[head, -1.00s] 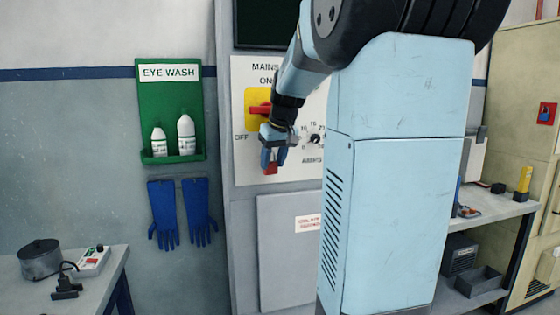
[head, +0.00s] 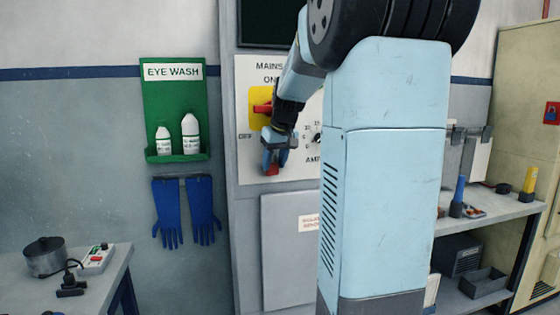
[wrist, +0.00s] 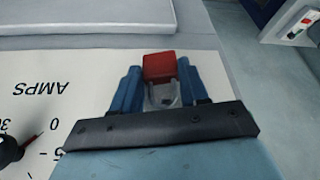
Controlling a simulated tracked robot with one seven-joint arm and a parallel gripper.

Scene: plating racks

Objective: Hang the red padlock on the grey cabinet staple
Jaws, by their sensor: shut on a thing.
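My gripper (head: 274,152) is in front of the white mains panel (head: 246,178) on the grey cabinet, its blue fingers pointing down. It is shut on the red padlock (head: 272,170), whose red body sticks out below the fingertips. In the wrist view the padlock's red body (wrist: 159,67) shows between the two blue fingers, with its pale shackle (wrist: 163,96) toward the palm. The grey cabinet (head: 229,215) has a lower door (head: 285,250) with a red-lettered label. I cannot make out the staple in either view.
A yellow switch plate with a red handle (head: 262,108) is just above my gripper. An eye wash station (head: 173,84) and blue gloves (head: 186,210) hang at left. Benches with tools stand at lower left (head: 115,268) and right (head: 515,210).

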